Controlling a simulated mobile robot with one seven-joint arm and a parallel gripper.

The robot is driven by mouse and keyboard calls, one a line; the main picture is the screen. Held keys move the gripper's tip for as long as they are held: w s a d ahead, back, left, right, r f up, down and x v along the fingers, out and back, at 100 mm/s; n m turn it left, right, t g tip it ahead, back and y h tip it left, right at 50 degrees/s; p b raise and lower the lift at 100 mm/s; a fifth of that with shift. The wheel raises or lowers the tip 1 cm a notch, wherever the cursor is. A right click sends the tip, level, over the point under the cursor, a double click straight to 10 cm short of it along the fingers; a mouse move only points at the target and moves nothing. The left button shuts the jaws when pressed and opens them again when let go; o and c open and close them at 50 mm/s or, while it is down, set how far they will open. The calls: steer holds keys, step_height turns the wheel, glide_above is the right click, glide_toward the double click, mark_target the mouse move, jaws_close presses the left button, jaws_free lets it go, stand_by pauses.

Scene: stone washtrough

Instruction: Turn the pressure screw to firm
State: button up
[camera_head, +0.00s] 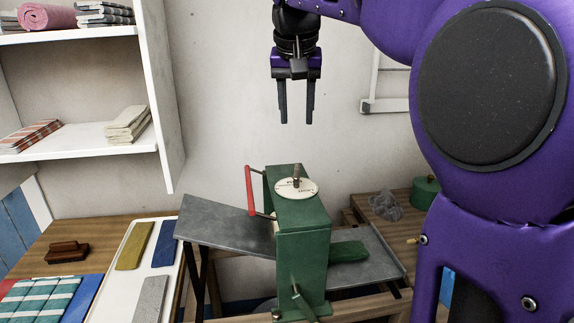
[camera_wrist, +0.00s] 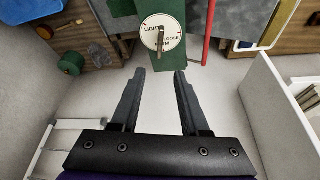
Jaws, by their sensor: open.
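The pressure screw is a small upright knob (camera_head: 296,172) with a round white dial plate (camera_head: 303,188) on top of a green press (camera_head: 302,245).
A red-handled crank (camera_head: 250,190) stands at the press's left side. Grey boards (camera_head: 225,225) extend on both sides. A white shelf (camera_head: 90,138) with folded cloths is at the left. A tray (camera_head: 132,255) with coloured pads lies on the wooden table. The air around my gripper is clear.

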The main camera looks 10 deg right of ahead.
mark_target(297, 170)
steer(key=b+x, duration=0.2)
steer(key=x, duration=1.3)
steer(key=shift+f+b, duration=0.3)
steer(key=shift+f, duration=0.05)
jaws_close()
